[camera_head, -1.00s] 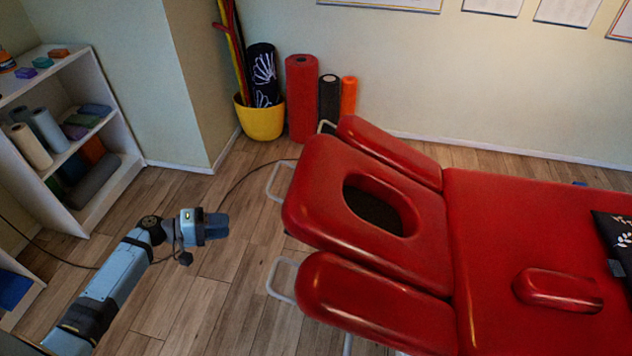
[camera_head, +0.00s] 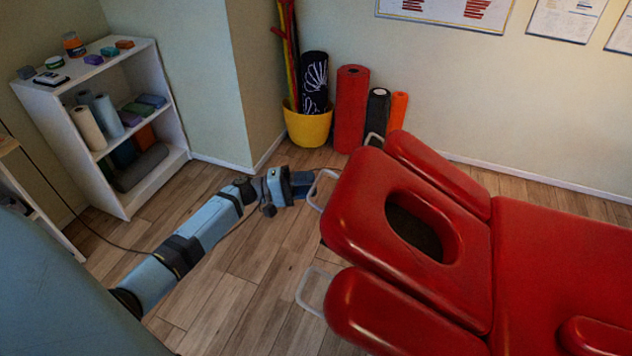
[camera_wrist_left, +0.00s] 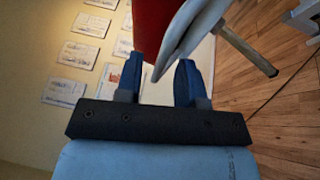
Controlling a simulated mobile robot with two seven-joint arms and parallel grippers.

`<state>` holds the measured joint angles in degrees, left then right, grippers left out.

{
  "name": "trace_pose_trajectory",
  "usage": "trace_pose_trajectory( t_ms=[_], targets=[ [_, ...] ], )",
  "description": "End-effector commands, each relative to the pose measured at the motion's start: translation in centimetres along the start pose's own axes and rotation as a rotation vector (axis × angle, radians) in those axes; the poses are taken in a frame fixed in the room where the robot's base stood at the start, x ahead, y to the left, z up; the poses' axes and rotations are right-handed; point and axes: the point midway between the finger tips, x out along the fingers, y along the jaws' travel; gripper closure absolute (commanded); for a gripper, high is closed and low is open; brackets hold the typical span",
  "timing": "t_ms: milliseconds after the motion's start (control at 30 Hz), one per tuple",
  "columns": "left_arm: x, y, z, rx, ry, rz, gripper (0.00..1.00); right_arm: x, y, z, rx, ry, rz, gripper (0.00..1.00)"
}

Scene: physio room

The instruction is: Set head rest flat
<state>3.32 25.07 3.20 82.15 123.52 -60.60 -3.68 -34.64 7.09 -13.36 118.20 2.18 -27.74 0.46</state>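The red head rest (camera_head: 360,205) with an oval hole is at the left end of the red treatment table (camera_head: 560,255). It looks tilted, with its outer end raised, though the exact angle is hard to tell. A light grey loop handle (camera_head: 313,192) sticks out from its outer end. My left gripper (camera_head: 303,184) is right at this handle. In the left wrist view the left gripper (camera_wrist_left: 160,80) is open, and the handle (camera_wrist_left: 178,45) reaches between its fingers; contact is unclear. The red pad (camera_wrist_left: 152,25) shows just beyond. My right gripper is not in view.
Red arm pads (camera_head: 440,175) (camera_head: 390,318) flank the head rest; the near one has its own handle (camera_head: 314,290). A white shelf (camera_head: 170,105) stands left. A yellow pot (camera_head: 308,128) and rolls (camera_head: 350,108) stand at the wall. Wood floor left of the table is free.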

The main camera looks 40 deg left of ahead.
Motion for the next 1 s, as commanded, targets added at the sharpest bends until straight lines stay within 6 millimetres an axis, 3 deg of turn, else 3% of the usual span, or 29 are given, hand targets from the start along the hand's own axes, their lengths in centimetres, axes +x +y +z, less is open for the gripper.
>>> trace_pose_trajectory(
  t_ms=[200, 500, 533, 667, 700, 1000],
  targets=[
    [2.0, -0.1, 0.0, -0.001, 0.000, -0.001, 0.65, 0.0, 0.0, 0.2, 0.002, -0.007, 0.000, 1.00],
    [2.3, -0.1, 0.0, -0.001, 0.001, -0.001, 0.65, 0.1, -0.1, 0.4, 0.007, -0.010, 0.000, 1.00],
    [2.3, -0.1, 0.0, -0.001, 0.001, -0.001, 0.67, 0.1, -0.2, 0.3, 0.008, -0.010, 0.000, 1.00],
    [2.2, -0.1, 0.0, -0.001, 0.000, -0.001, 0.97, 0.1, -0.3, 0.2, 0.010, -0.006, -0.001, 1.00],
    [2.2, -0.1, 0.0, -0.001, 0.000, -0.001, 1.00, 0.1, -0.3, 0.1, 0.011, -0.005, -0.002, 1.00],
    [1.9, -1.1, -0.1, -0.006, 0.001, 0.010, 1.00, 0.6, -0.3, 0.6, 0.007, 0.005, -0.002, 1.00]
  ],
)
